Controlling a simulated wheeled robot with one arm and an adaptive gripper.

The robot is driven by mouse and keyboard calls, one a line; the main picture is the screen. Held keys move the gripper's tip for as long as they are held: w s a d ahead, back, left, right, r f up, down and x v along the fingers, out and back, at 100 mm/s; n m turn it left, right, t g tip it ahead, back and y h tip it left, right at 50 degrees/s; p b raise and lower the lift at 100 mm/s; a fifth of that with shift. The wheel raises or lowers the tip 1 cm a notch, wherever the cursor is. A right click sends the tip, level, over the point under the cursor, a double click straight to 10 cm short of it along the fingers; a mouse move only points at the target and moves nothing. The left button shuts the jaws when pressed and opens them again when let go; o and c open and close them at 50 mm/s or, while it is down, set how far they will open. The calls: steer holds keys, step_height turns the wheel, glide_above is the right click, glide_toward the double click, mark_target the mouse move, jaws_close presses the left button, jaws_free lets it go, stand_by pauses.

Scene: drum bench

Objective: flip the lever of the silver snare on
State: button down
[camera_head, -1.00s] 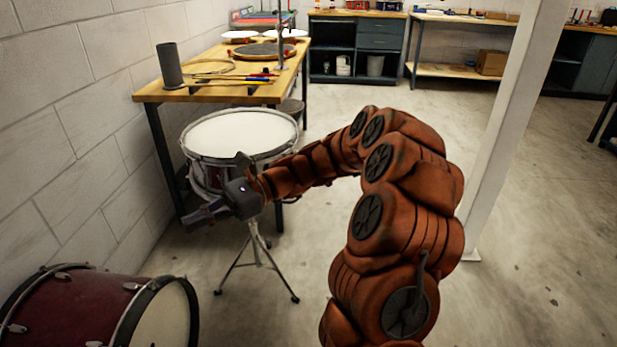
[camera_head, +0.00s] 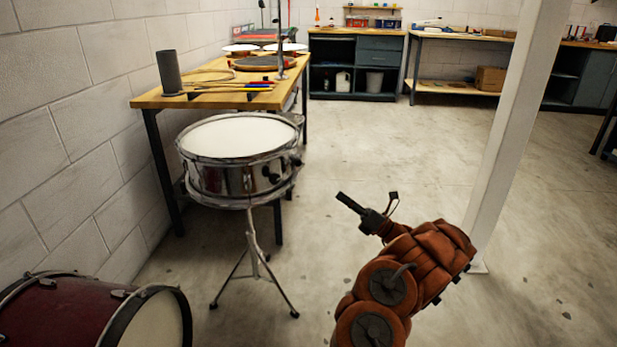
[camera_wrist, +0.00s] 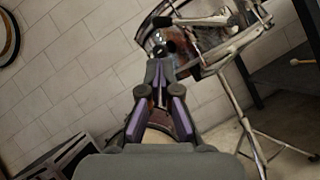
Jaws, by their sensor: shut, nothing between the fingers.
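The silver snare (camera_head: 215,180) has a white head and a chrome shell and stands on a tripod stand (camera_head: 249,235). Dark fittings (camera_head: 270,176) show on the right side of its shell; I cannot tell the lever's position. My gripper (camera_head: 341,197) is shut and empty, to the right of the snare and apart from it in the head view, pointing up and left. In the wrist view, the shut fingertips (camera_wrist: 160,66) lie in front of part of the snare (camera_wrist: 208,36). Small dark fittings there are partly hidden by the fingers.
A red bass drum (camera_head: 75,318) lies at the lower left by the wall. A wooden bench (camera_head: 205,100) with a dark cylinder (camera_head: 169,72) stands behind the snare. A white post (camera_head: 508,130) stands to the right of my arm.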

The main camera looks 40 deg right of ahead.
steer(key=shift+s+d+f, duration=0.25)
steer(key=shift+d+f, duration=0.05)
steer(key=shift+d, duration=0.2)
steer(key=shift+w+a+r, duration=0.1)
steer(key=b, duration=0.4)
glide_toward(301, 164)
steer(key=w+a+r, duration=0.1)
steer(key=w+a, duration=0.1)
steer(key=w, duration=0.3)
steer(key=shift+w+a+r, duration=0.3)
steer(key=shift+w+r, duration=0.35)
steer(key=shift+r, duration=0.05)
steer(key=shift+r+m+h+p, duration=0.1)
steer(key=shift+m+h+p, duration=0.2)
steer(key=shift+h, duration=0.1)
